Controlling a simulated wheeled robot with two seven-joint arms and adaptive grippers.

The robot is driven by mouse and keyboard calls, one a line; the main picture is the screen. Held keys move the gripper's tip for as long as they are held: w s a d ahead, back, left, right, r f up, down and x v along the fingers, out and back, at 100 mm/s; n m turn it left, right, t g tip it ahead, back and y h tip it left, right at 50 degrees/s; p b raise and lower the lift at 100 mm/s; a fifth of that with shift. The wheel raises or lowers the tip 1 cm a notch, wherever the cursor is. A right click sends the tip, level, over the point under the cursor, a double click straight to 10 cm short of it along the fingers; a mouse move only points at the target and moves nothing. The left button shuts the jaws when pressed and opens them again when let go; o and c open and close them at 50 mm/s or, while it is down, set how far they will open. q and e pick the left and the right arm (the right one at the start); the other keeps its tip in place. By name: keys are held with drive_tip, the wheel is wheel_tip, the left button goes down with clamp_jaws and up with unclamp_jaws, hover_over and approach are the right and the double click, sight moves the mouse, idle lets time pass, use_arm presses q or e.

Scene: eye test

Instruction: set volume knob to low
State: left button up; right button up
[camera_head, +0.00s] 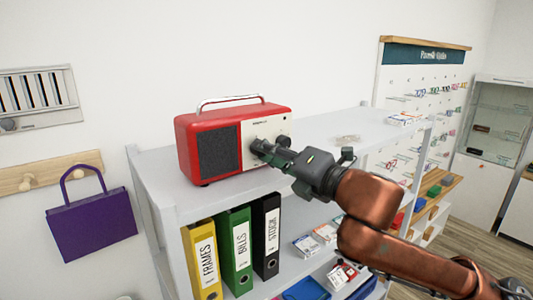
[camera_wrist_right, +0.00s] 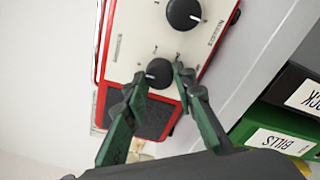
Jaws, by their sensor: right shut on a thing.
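A red radio (camera_head: 215,145) with a cream front panel and dark speaker grille stands on the white shelf's top. In the right wrist view its panel carries a larger black knob (camera_wrist_right: 183,14) and a smaller black knob (camera_wrist_right: 158,73) nearer the grille (camera_wrist_right: 155,114). The smaller knob has a pale mark pointing left in that view. The panel's small labels are too blurred to read, so I cannot tell which knob is volume. My right gripper (camera_head: 262,150) is shut on the smaller knob, one finger on each side; it also shows in the wrist view (camera_wrist_right: 159,78). My left gripper is not in view.
The white shelf (camera_head: 168,178) holds yellow, green and black binders (camera_head: 237,245) and small boxes below. A purple bag (camera_head: 90,222) hangs from a wooden rail at left. A pegboard (camera_head: 425,80) stands behind at right. The shelf top right of the radio is mostly clear.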

drive_tip(key=c, duration=0.5)
clamp_jaws()
drive_tip(key=shift+m, duration=0.4)
drive_tip(key=m+p, duration=0.1)
drive_tip(key=m, duration=0.4)
drive_tip(key=shift+a+t, duration=0.1)
drive_tip(key=shift+t, duration=0.2)
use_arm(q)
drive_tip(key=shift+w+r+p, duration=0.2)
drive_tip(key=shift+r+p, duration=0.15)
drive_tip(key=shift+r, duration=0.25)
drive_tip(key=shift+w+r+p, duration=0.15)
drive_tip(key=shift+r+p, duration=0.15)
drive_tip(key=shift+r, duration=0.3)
use_arm(e)
drive_tip(key=m, duration=0.7)
drive_tip(key=shift+f+t, duration=0.1)
drive_tip(key=shift+t, duration=0.3)
drive_tip(key=o, duration=1.1)
unclamp_jaws()
drive_tip(key=shift+o, duration=0.2)
